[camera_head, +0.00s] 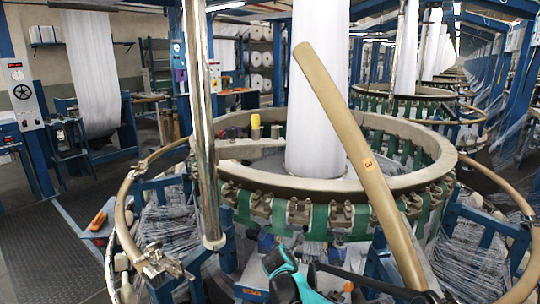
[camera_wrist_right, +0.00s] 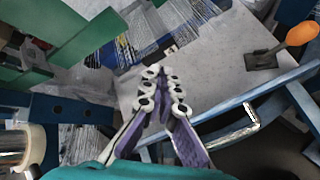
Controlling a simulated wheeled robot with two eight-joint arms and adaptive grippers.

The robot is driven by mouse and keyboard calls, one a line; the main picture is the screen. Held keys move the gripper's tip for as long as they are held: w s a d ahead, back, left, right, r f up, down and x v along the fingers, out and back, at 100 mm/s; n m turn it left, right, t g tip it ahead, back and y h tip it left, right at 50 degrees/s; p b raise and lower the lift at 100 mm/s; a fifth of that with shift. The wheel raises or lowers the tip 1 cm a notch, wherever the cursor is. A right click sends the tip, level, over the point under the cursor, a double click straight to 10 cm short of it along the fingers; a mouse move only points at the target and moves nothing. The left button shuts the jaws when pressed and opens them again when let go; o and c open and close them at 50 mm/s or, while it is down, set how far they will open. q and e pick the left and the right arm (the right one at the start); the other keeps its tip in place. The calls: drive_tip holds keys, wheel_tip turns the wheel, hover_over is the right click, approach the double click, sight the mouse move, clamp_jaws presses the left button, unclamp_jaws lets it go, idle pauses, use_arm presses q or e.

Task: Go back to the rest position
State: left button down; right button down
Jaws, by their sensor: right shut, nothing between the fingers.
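My right gripper (camera_wrist_right: 158,88) shows in the right wrist view with its pale, jointed fingertips together. It is shut and holds nothing. Its purple finger links spread back toward a teal part of my arm at the lower edge. The fingers lie over a grey metal plate (camera_wrist_right: 215,50) of the loom. In the head view a teal and black part of my arm (camera_head: 292,280) shows at the bottom centre, in front of the loom ring (camera_head: 300,183). The fingers cannot be made out there. My left gripper is not in view.
A tan curved bar (camera_head: 350,130) and a shiny metal post (camera_head: 203,130) stand in front of the loom. White fabric (camera_head: 318,100) rises from its middle. An orange knob (camera_wrist_right: 301,33) and a blue frame bar (camera_wrist_right: 250,95) are near my right gripper. Dark floor (camera_head: 60,260) is clear at left.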

drive_tip(key=s+d+r+m+g, duration=0.1)
drive_tip(key=s+d+r+m, duration=0.25)
drive_tip(key=s, duration=0.25)
drive_tip(key=s+d+r+m, duration=0.3)
drive_tip(key=s+m, duration=0.1)
drive_tip(key=s, duration=0.1)
drive_tip(key=s+d+m, duration=0.1)
drive_tip(key=s+m, duration=0.2)
drive_tip(key=s, duration=0.3)
drive_tip(key=s+d+m+g+y, duration=0.1)
drive_tip(key=s+d+m, duration=0.1)
drive_tip(key=s+m, duration=0.2)
drive_tip(key=s+d+m, duration=0.1)
drive_tip(key=s+m, duration=0.2)
drive_tip(key=s, duration=0.6)
drive_tip(key=shift+s+d+r+y, duration=0.2)
drive_tip(key=shift+s+r+y, duration=0.1)
drive_tip(key=shift+s+r, duration=0.1)
drive_tip(key=s+f+m+g+y, duration=0.1)
drive_tip(key=s+f+m, duration=0.3)
drive_tip(key=s, duration=0.6)
drive_tip(key=shift+f+m, duration=0.15)
drive_tip(key=shift+m, duration=1.2)
